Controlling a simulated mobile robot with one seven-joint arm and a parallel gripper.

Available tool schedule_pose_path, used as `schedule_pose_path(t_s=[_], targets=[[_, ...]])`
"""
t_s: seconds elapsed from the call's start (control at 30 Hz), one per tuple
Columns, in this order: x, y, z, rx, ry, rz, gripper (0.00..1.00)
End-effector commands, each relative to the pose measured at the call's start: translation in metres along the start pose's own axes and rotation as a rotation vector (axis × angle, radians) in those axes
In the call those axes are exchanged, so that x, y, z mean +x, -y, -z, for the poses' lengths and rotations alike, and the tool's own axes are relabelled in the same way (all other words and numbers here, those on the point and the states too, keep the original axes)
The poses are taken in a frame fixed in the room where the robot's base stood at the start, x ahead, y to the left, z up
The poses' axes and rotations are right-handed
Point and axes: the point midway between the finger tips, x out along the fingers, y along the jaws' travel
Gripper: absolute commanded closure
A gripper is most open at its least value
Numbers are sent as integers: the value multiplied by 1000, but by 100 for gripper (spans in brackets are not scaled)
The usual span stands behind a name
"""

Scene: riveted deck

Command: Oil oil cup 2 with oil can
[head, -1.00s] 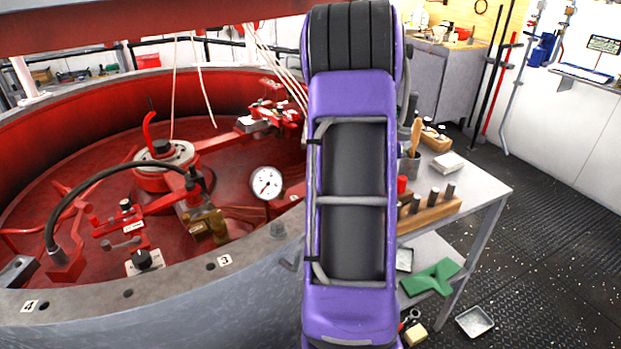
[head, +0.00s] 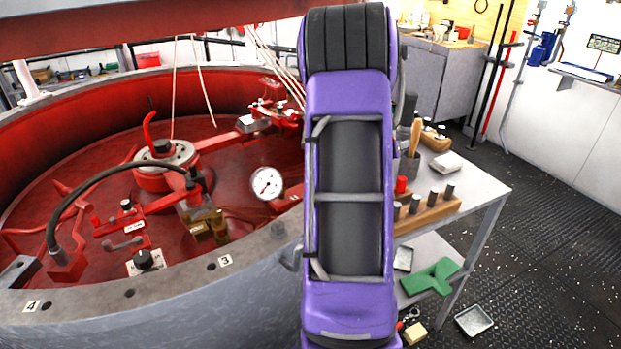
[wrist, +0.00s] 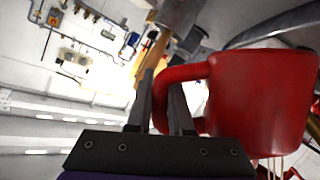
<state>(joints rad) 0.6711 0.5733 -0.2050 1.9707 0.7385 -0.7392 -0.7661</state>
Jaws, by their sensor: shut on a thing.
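My gripper (wrist: 163,103) shows in the wrist view, its two dark fingers closed around the handle of a red can (wrist: 262,95), which I take to be the oil can. The can's body lies just right of the fingers. Its spout is not clear to me. In the head view, my purple arm hides the gripper and the can. Oil cup 2 is not identifiable. The grey pit rim (head: 180,283) carries number plates 3 (head: 226,261) and 4 (head: 31,306), but no plate 2 is visible; my arm covers part of the rim.
Inside the red pit are a white gauge (head: 267,183), linkages and a curved black hose (head: 95,180). Right of my arm stands a metal table (head: 478,187) with a wooden block (head: 428,213) of pegs. Open black floor (head: 550,220) lies farther right.

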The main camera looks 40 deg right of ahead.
Motion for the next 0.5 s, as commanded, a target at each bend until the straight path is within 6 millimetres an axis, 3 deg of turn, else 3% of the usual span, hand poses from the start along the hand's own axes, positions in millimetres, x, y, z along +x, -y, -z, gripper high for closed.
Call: schedule_pose_path(t_s=[0.5], targets=[[-1, 4, 1, -23, -7, -10, 100]])
